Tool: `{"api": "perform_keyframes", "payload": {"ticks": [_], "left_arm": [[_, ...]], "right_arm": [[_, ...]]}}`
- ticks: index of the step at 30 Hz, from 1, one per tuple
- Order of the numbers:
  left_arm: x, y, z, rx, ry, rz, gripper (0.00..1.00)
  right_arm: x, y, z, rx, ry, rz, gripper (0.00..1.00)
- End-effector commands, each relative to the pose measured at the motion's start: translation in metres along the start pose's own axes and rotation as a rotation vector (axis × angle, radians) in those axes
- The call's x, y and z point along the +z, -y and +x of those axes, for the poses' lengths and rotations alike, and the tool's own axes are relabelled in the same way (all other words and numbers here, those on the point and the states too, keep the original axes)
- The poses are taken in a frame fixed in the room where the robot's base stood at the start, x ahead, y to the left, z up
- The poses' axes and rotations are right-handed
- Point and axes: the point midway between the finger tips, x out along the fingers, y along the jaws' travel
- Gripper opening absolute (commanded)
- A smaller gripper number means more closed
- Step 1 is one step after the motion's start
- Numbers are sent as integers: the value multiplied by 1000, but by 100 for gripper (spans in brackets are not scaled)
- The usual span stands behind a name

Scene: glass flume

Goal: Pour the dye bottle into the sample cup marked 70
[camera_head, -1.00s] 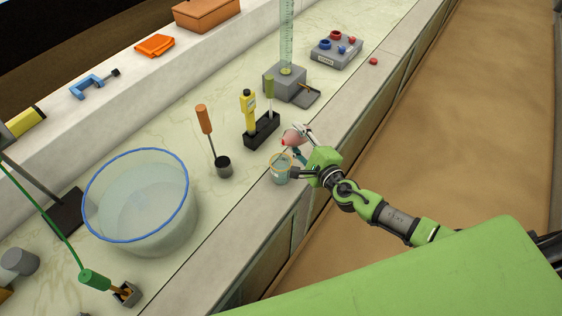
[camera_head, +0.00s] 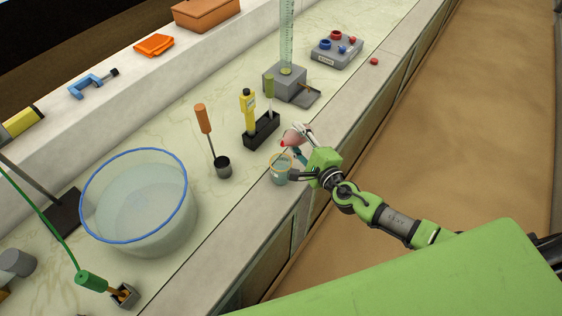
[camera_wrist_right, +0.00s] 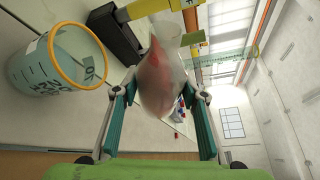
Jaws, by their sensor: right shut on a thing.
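The dye bottle (camera_head: 294,139) is a translucent flask with pinkish-red dye inside. My right gripper (camera_head: 299,151) is shut on it and holds it tilted, its red end pointing left, just above the sample cup. In the right wrist view the bottle (camera_wrist_right: 160,75) sits between the teal fingers. The sample cup (camera_head: 280,174) is clear with an orange rim and bluish-green content, upright near the counter's front edge. It also shows in the right wrist view (camera_wrist_right: 45,70), with dark markings turned sideways that I cannot read surely. No dye stream is clear. My left gripper is out of view.
A blue-rimmed clear basin (camera_head: 140,205) stands left of the cup. A dark small pot (camera_head: 222,167) and a black holder (camera_head: 262,131) with yellow and green tools stand behind the cup. A grey block (camera_head: 285,80) with a measuring cylinder is farther back.

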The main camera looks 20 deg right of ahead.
Motion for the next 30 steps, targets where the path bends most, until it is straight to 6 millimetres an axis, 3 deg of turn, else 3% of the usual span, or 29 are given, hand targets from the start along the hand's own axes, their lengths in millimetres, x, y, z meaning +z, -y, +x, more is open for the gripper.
{"api": "perform_keyframes", "payload": {"ticks": [30], "left_arm": [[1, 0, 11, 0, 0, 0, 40]], "right_arm": [[-2, -2, 0, -24, 0, -56, 17]]}}
